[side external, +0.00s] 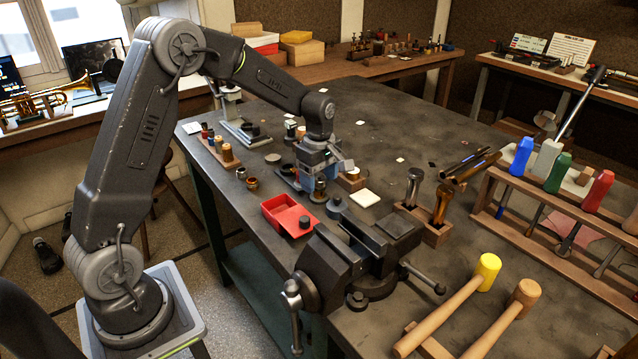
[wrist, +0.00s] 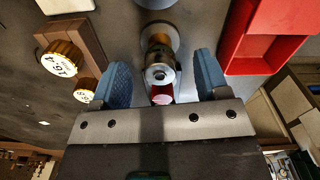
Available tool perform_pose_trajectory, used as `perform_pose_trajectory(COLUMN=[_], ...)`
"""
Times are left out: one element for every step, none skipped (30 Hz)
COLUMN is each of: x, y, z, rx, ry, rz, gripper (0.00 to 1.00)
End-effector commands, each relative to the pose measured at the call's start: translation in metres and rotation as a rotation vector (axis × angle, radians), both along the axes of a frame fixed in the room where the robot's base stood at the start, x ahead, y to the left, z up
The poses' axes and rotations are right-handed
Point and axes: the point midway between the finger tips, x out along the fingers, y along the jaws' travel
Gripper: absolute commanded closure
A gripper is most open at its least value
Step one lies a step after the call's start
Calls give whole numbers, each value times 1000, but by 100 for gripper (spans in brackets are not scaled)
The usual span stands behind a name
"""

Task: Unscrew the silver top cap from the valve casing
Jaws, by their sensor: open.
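In the wrist view, the valve casing (wrist: 157,42) is a short brass-coloured cylinder on a round base. Its end towards me carries a round silver cap (wrist: 159,75) with a small central mark. My gripper (wrist: 162,68) is open, with one blue finger on each side of the cap. A visible gap separates each finger from the cap, so neither appears to touch it. In the side view my gripper (side external: 320,178) points down over the bench, and its body hides most of the casing and the cap.
A red open tray (side external: 288,214) is close beside the work; it also shows in the wrist view (wrist: 249,45). A wooden block with brass-ringed, white-faced round pieces (wrist: 62,59) is on the other side. A vise (side external: 350,258) stands in front. The dark bench (side external: 400,130) behind is mostly clear.

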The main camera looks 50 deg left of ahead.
Motion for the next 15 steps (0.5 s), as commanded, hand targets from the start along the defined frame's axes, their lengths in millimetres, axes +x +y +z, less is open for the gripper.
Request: perform_pose_trajectory(x=[0, 0, 0, 0, 0, 0, 0, 0, 0, 0, 0, 0, 0, 0, 0], y=[0, 0, 0, 0, 0, 0, 0, 0, 0, 0, 0, 0, 0, 0, 0], z=[0, 0, 0, 0, 0, 0, 0, 0, 0, 0, 0, 0, 0, 0, 0], rx=[0, 0, 0, 0, 0, 0, 0, 0, 0, 0, 0, 0, 0, 0, 0], ry=[0, 0, 0, 0, 0, 0, 0, 0, 0, 0, 0, 0, 0, 0, 0], rz=[-47, -74, -101, -117, -127, -142, -157, -177, -216, -251, -288, -334, -368, -398, -432], gripper=[31, 31, 31, 31, 31, 31, 31, 31, 31, 31, 31, 31, 31, 31, 31])
